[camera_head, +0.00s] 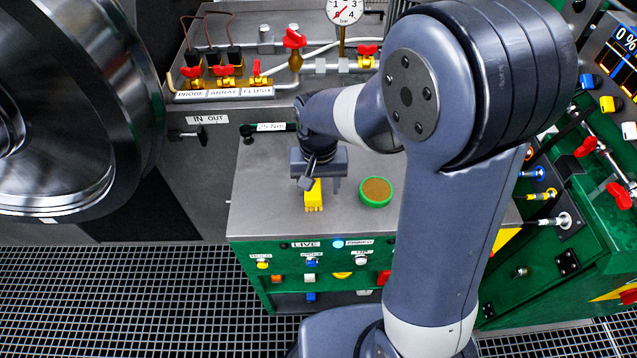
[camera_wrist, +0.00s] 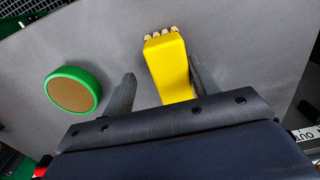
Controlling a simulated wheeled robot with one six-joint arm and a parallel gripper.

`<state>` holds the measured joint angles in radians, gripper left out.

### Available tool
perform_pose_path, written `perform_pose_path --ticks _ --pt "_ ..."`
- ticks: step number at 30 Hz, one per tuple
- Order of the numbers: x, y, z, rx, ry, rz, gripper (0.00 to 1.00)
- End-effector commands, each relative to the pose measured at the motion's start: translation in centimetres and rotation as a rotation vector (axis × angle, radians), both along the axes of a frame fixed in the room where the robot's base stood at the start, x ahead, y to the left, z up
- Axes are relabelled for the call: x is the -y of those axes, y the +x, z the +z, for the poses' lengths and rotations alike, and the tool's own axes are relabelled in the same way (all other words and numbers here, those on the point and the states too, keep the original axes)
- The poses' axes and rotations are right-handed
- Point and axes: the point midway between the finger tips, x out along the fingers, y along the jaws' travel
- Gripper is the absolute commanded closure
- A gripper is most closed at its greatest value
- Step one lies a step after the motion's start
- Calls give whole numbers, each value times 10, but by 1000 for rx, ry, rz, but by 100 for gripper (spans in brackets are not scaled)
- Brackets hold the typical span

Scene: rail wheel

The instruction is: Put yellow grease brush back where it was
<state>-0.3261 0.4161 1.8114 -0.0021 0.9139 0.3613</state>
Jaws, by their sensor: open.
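The yellow grease brush (camera_head: 313,195) is on the grey top of the green cabinet (camera_head: 265,210), below my gripper (camera_head: 318,188). In the wrist view the brush (camera_wrist: 169,68) has a yellow block body with pale bristles at its far end. My gripper (camera_wrist: 160,90) is open, with one finger on each side of the brush. The right finger is close beside the brush and the left finger has a clear gap. I cannot tell whether the right finger touches it. The near end of the brush is hidden by the gripper body.
A round green-rimmed pot with a brown top (camera_head: 376,191) stands right of the brush; it also shows in the wrist view (camera_wrist: 73,90). Valves with red handles (camera_head: 294,39) stand behind. A large metal wheel (camera_head: 75,110) is at the left. The grey top's front left is clear.

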Motion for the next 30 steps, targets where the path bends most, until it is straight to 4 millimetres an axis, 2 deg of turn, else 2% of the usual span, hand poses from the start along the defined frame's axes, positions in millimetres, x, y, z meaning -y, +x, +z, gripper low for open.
perform_pose_path --ticks 5,8,21,25,30 --pt "0 0 1 -2 0 0 43" --pt "0 0 9 1 1 0 43" --pt "-1 1 97 4 2 0 43" --pt "0 1 113 2 1 0 43" --pt "0 0 120 0 0 0 43"
